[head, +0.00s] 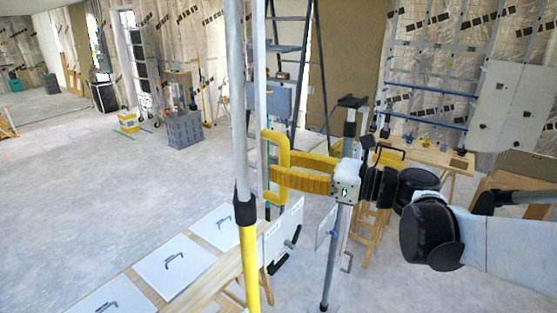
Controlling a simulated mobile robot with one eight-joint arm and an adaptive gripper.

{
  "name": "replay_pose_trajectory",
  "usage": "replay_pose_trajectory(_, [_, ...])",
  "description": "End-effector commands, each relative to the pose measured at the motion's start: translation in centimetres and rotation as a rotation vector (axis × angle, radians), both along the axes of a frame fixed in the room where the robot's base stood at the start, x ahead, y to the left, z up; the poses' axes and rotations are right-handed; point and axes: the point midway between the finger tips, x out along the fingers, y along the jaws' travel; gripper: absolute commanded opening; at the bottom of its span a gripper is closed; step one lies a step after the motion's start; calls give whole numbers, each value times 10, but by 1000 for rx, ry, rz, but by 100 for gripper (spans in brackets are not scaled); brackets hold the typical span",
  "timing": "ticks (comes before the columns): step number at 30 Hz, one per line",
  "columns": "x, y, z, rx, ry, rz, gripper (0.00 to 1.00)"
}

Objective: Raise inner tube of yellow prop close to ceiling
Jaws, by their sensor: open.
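The yellow prop stands near the camera, left of centre in the head view. Its grey inner tube (238,110) rises from a black collar (245,212) and runs out of the top of the picture. Its yellow outer tube (249,270) runs down out of the bottom. The ceiling is not in view. My gripper (273,168) has yellow fingers and is open, just right of the inner tube. It comes in from the right at about mid-height on that tube, above the collar. I cannot tell whether it touches the prop.
A second pale upright pole (259,90) stands close by the prop. A stepladder (290,60) is behind. White panels with handles (175,262) lie on a wooden bench at lower left. A grey crate (184,130) stands farther back. The floor at left is mostly clear.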

Motion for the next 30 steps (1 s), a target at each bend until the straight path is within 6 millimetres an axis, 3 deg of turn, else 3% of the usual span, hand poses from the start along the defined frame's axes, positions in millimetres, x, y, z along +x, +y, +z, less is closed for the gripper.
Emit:
replay_pose_trajectory(7, [0,0,0,0,0,0,40])
replay_pose_trajectory(11, [0,0,0,0,0,0,0])
replay_pose_trajectory(12, [0,0,0,0,0,0,0])
replay_pose_trajectory(25, [0,0,8,1,0,0,0])
replay_pose_trajectory(26, [0,0,8,1,0,0,21])
replay_pose_trajectory(27, [0,0,8,1,0,0,33])
replay_pose_trajectory(28, [0,0,8,1,0,0,41])
replay_pose_trajectory(30, [0,0,8,1,0,0,41])
